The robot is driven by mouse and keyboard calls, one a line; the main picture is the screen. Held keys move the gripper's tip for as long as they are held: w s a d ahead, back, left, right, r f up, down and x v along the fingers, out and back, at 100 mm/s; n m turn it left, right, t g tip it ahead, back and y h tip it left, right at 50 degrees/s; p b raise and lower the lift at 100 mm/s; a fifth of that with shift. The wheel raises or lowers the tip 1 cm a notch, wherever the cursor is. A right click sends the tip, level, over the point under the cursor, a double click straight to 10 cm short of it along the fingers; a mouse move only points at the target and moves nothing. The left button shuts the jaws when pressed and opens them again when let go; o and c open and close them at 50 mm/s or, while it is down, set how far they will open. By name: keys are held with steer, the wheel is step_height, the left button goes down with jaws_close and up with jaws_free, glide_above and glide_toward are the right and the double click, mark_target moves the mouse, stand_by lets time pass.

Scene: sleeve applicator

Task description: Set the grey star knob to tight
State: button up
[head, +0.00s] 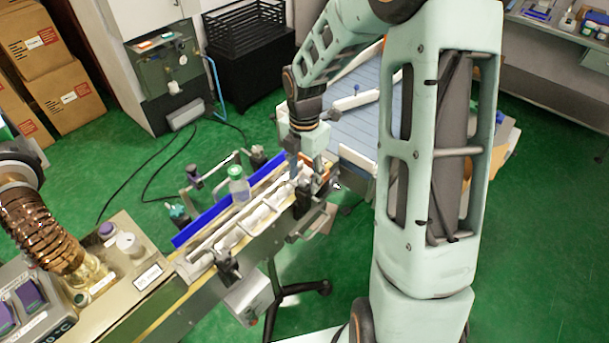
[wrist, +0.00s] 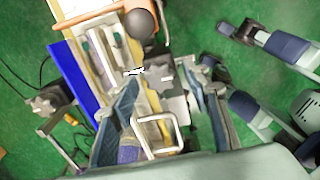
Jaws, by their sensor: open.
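A grey star-shaped knob (wrist: 160,81) shows in the wrist view beside the conveyor rail, between and beyond my fingertips. Its tight or loose setting cannot be read. A second grey star knob (wrist: 45,104) is at the left, outside the blue guide; I cannot tell which one the task names. My gripper (wrist: 167,92) is open, with a finger on each side of the nearer knob, and no contact is visible. In the head view my gripper (head: 316,183) is over the right end of the conveyor, and the knob there is mostly hidden.
A metal wire loop (wrist: 158,136) and a dark round ball (wrist: 139,23) are close to my fingers. A copper coil machine (head: 45,230) stands at the left.

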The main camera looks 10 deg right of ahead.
steer(key=c, duration=1.2)
steer(key=shift+o, duration=0.2)
